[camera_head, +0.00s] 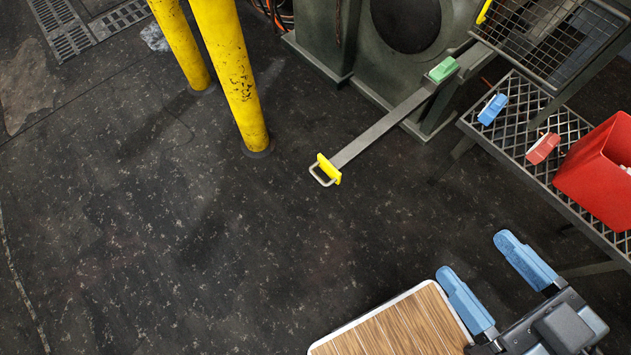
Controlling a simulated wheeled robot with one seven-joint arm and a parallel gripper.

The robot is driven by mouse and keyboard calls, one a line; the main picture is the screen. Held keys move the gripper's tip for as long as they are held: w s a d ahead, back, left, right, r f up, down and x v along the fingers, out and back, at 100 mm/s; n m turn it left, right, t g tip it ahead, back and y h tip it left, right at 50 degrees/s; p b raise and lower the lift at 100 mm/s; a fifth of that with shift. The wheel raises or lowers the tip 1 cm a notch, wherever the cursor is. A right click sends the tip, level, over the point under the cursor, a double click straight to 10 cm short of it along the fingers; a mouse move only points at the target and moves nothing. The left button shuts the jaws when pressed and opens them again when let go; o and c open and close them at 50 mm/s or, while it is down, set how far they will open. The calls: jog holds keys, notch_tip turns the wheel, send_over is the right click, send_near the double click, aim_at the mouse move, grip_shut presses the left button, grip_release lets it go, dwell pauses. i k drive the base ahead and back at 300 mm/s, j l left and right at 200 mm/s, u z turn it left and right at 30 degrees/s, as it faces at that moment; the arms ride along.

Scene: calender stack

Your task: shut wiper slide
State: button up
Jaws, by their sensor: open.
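The wiper slide seems to be the long grey metal bar (380,133) that sticks out from the green machine. A yellow end piece (328,169) with a metal loop handle (321,174) is at its outer end. A green block (443,69) sits on the bar near the machine. My gripper (482,265) has two blue fingers and is open and empty at the lower right. It is well apart from the handle, below and to the right of it.
Two yellow posts (225,65) stand left of the bar. A mesh shelf (517,92) at the right holds a blue block (492,109), a red block (542,148) and a red bin (601,172). A wood-topped surface (400,330) lies beside my gripper. The dark floor (150,230) at left is clear.

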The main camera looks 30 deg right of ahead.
aim_at(333, 167)
jog(key=i+l+z, duration=0.15)
jog(key=i+l, duration=0.6)
